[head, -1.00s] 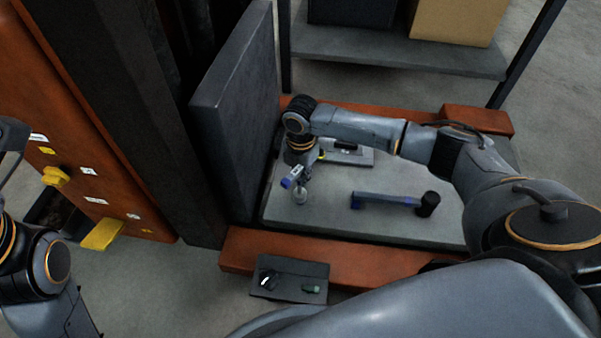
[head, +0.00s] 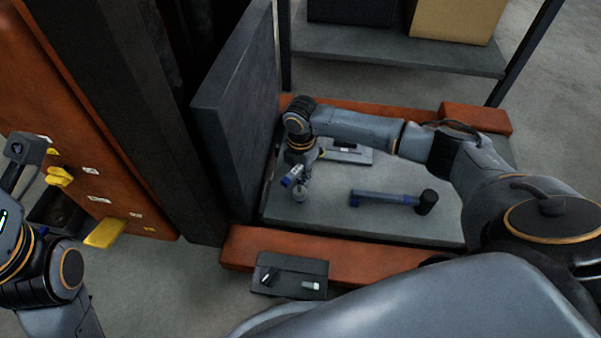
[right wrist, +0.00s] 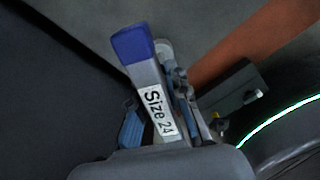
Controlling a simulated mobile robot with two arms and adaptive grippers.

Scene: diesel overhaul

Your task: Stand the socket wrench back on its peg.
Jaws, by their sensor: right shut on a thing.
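My right gripper (head: 299,188) is shut on a grey wrench (right wrist: 150,85) with a blue end and a "Size 24" label. In the head view the blue end (head: 292,176) of this wrench shows beside the fingers, above the left part of the grey platform (head: 320,222). The wrench's far end is hidden by the gripper. A similar grey-blue wrench (head: 385,198) with a black round head lies at the platform's middle right. I cannot make out a bare peg.
A dark upright panel (head: 235,110) stands close left of my right gripper. A flat grey plate (head: 348,155) with a dark item lies behind it. Orange beams (head: 330,257) edge the platform. Yellow parts (head: 105,233) are at left.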

